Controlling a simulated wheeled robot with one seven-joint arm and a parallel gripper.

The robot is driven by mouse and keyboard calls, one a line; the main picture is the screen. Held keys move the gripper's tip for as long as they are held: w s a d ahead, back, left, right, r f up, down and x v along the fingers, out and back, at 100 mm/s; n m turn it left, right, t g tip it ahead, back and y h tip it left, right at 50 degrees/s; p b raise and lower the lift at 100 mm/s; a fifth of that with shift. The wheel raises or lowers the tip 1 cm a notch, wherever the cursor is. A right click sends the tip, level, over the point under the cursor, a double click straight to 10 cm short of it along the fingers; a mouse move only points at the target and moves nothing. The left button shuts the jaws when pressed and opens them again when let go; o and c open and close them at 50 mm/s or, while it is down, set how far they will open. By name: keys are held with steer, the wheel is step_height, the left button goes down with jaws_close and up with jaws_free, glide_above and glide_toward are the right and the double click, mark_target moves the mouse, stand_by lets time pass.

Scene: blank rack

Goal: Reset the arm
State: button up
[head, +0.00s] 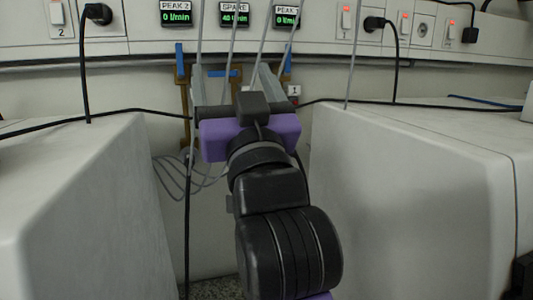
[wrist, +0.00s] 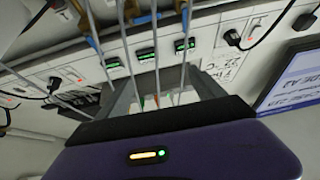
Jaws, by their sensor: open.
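My arm reaches up through the middle of the head view, and my purple-bodied gripper (head: 233,76) points away toward the wall. Its two grey fingers stand wide apart, so it is open. In the wrist view my gripper (wrist: 165,88) also shows spread fingers, with thin grey tubes and small pale and green items seen beyond the gap. I see nothing clearly held between the fingers. The fingertips overlap the tubes in the head view, and I cannot tell whether they touch.
White cabinets stand close on the left (head: 85,200) and the right (head: 400,190), with a gap between them. A wall panel (head: 330,45) with displays, switches and plugs runs across the back. Black cables (head: 393,70) and thin tubes hang before it. A brown bracket (head: 183,95) is behind my gripper.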

steer(key=s+d+f+g, duration=0.1)
steer(key=s+d+f, duration=0.3)
steer(key=f, duration=0.6)
steer(key=s+d+f+h, duration=0.1)
steer(key=s+d+f, duration=0.35)
steer(key=f, duration=0.55)
steer(key=s+d+f+g, duration=0.1)
steer(key=s+d+f, duration=0.35)
steer(key=f, duration=0.55)
steer(key=s+d+f+m+g+h, duration=0.1)
steer(key=s+d+f, duration=0.3)
steer(key=s, duration=0.5)
steer(key=s+d+f+m+g+h, duration=0.1)
steer(key=s+d+f+g+h, duration=0.2)
steer(key=s+f, duration=0.5)
steer(key=s+d+f+m+g+h, duration=0.1)
steer(key=s+d+f, duration=0.3)
steer(key=s, duration=0.6)
step_height(320, 180, down, 2)
steer(key=shift+s+d+m+g+h, duration=0.35)
steer(key=shift+g+h, duration=0.25)
steer(key=shift+g, duration=0.2)
